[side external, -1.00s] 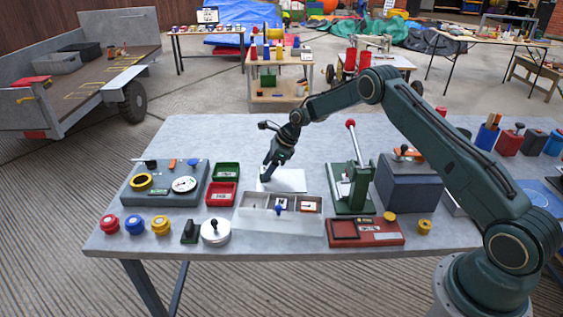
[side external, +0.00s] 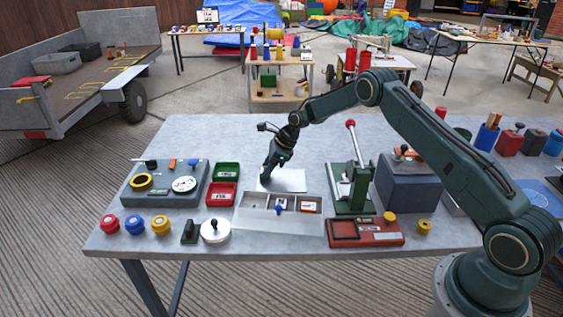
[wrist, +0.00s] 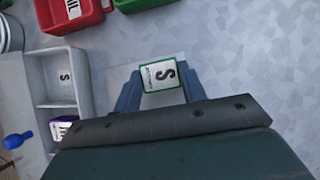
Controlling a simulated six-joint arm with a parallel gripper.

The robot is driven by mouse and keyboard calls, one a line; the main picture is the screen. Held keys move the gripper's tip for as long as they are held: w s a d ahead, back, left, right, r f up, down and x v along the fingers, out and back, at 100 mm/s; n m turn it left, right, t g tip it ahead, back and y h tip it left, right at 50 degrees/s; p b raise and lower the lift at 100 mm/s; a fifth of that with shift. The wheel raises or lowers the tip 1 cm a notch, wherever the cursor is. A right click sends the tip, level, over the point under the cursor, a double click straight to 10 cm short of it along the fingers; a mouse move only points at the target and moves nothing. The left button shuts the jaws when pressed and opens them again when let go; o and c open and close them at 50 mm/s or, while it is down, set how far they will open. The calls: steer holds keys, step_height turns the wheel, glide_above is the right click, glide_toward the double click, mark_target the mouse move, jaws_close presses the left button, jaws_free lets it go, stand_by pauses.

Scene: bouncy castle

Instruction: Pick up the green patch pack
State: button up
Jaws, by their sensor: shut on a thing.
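The green patch pack (wrist: 163,75) is a small white square with a green border and a black S. In the wrist view it sits between the two blue-grey fingers of my gripper (wrist: 161,88), which is shut on it. In the side view my gripper (side external: 266,181) is low over the left part of a pale sheet (side external: 293,180) on the table. The pack is too small or hidden to make out there. I cannot tell whether the pack touches the sheet.
A pale divided tray (side external: 282,222) stands in front of the sheet, with packs in its compartments. Red (side external: 222,194) and green (side external: 227,171) bins stand to the left. A green press (side external: 350,190) with a red-knobbed lever stands to the right. The table behind is clear.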

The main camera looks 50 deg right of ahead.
steer(key=shift+r, duration=0.1)
step_height(320, 180, up, 20)
stand_by(0.8)
stand_by(0.7)
steer(key=shift+r, duration=1.9)
steer(key=shift+a, duration=0.15)
